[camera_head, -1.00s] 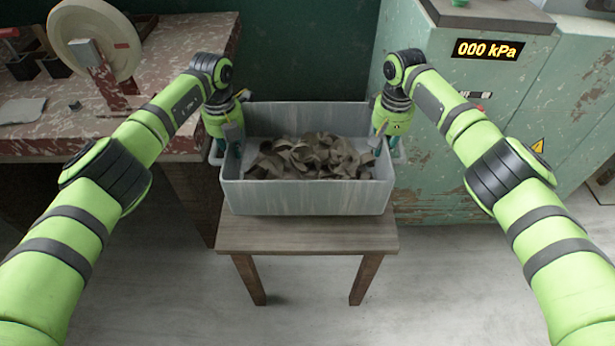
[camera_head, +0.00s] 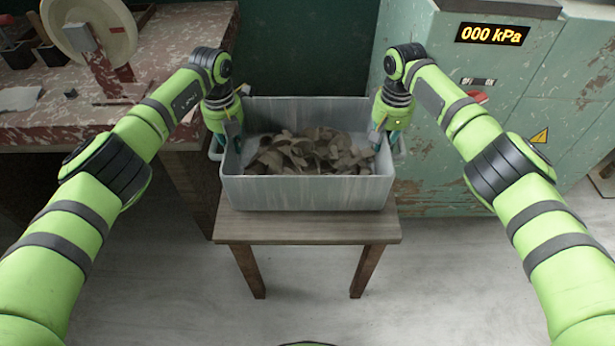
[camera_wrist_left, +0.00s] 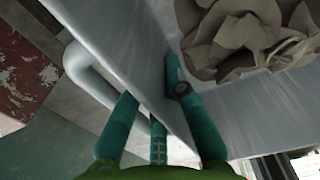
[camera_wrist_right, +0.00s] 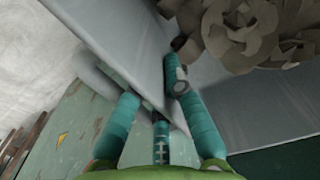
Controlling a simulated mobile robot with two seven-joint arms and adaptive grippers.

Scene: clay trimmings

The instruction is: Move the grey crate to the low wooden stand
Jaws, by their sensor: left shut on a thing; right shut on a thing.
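The grey crate (camera_head: 305,192) is level over the low wooden stand (camera_head: 305,229) in the head view and holds brown clay trimmings (camera_head: 310,152). I cannot tell whether its base rests on the stand or hovers just above it. My left gripper (camera_head: 229,146) is shut on the crate's left side wall; the left wrist view shows its teal fingers (camera_wrist_left: 150,95) on both faces of the wall, near a grey side handle (camera_wrist_left: 95,75). My right gripper (camera_head: 384,141) is shut on the right side wall, with fingers (camera_wrist_right: 155,92) on both faces too.
A red, paint-worn table (camera_head: 100,125) with a wheel (camera_head: 95,28) stands at the left. A worn green cabinet (camera_head: 520,110) with a "000 kPa" display (camera_head: 492,34) stands behind and right. The pale floor (camera_head: 420,290) in front of the stand is clear.

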